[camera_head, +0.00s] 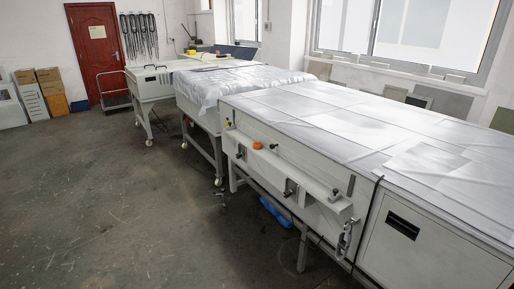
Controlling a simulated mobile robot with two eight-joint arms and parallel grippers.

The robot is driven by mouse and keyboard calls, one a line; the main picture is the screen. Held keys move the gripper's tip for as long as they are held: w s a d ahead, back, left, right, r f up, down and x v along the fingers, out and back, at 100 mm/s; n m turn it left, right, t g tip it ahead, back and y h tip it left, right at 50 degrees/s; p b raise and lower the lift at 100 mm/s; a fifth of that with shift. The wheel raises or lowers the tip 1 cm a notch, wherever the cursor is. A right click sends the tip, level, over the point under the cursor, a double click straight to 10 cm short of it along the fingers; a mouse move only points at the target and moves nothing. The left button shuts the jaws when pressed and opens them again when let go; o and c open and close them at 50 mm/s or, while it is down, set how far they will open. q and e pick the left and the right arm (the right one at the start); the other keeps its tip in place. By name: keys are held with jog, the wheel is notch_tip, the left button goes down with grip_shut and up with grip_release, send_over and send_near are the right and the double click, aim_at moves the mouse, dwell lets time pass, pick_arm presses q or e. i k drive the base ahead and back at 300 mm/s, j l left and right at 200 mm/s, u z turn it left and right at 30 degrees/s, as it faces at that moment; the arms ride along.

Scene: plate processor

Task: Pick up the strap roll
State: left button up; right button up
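I cannot make out a strap roll for certain. A small orange round item (257,145) sits at the front side of the near long white machine (400,240), and I cannot tell whether it is a roll or a knob. A small yellow item (192,52) lies on the far white table (153,83), too small to identify. Dark straps or chains (139,36) hang on the back wall beside the red door. Neither of my grippers shows in this view.
A middle table under a shiny sheet (240,80) stands in line with the machine. A blue object (275,213) lies on the floor beneath the machine. Boxes (48,80) stand at the far left, near the red door (97,45). The grey floor (110,200) at left is clear.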

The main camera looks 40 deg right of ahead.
aim_at(256, 146)
jog(key=i+l+z, duration=0.1)
jog(key=i+l, duration=0.3)
jog(key=i+l+z, duration=0.1)
jog(key=i+l, duration=0.25)
jog(key=i+l+z, duration=0.15)
jog(key=i+l, duration=0.15)
jog(key=i, duration=0.2)
jog(key=i+l+z, duration=0.1)
jog(key=i+l, duration=0.15)
jog(key=i, duration=0.2)
jog(key=i+l+z, duration=0.1)
jog(key=i+l, duration=0.15)
jog(key=i, duration=0.2)
jog(key=i+l+z, duration=0.1)
jog(key=i, duration=0.35)
jog(key=l, duration=0.1)
